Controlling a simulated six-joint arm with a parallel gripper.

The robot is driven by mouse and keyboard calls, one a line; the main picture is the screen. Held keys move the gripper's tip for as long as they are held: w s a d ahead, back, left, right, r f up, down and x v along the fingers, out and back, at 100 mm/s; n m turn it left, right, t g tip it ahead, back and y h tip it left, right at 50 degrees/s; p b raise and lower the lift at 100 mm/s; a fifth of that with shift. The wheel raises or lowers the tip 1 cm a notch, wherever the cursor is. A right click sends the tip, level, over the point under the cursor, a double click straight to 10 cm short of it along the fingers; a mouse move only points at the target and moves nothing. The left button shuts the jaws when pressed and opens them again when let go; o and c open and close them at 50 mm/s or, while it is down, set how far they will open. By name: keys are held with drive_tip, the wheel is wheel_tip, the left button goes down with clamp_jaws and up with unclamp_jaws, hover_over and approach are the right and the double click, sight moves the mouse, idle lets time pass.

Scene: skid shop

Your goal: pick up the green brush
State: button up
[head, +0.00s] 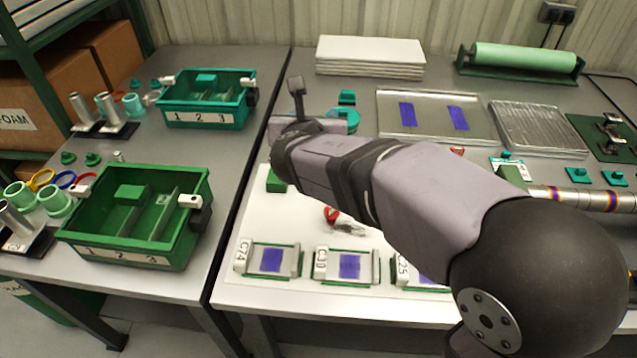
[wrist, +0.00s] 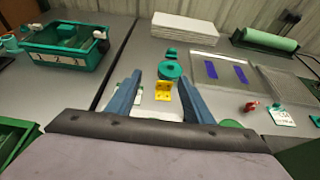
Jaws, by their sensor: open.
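My gripper (wrist: 159,74) is open in the wrist view, with its two blue-grey fingers apart and nothing between the tips. In the head view it is largely hidden behind my own arm. I cannot surely pick out a green brush. A small green piece (head: 276,181) shows beside my arm on the pale mat in the head view, partly hidden. In the wrist view a green edge (wrist: 231,123) shows just right of my gripper's right finger, mostly covered by the gripper body. Either could belong to the brush; I cannot tell.
Beyond the fingertips are a yellow bracket (wrist: 162,91) and a teal round part (wrist: 170,70). Green (head: 137,216) and teal (head: 205,101) divided bins stand on the left table. A white stack (head: 370,57) and green roll (head: 524,58) are at the back. Labelled fixtures (head: 271,261) line the front.

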wheel_tip(320, 180, down, 17)
drive_tip(key=shift+d+f, duration=0.1)
drive_tip(key=shift+f, duration=0.1)
drive_tip(key=shift+p+x, duration=0.45)
drive_tip(key=shift+x, duration=3.25)
drive_tip(key=shift+d+r, duration=0.15)
drive_tip(key=shift+r, duration=0.05)
drive_tip(key=c, duration=1.1)
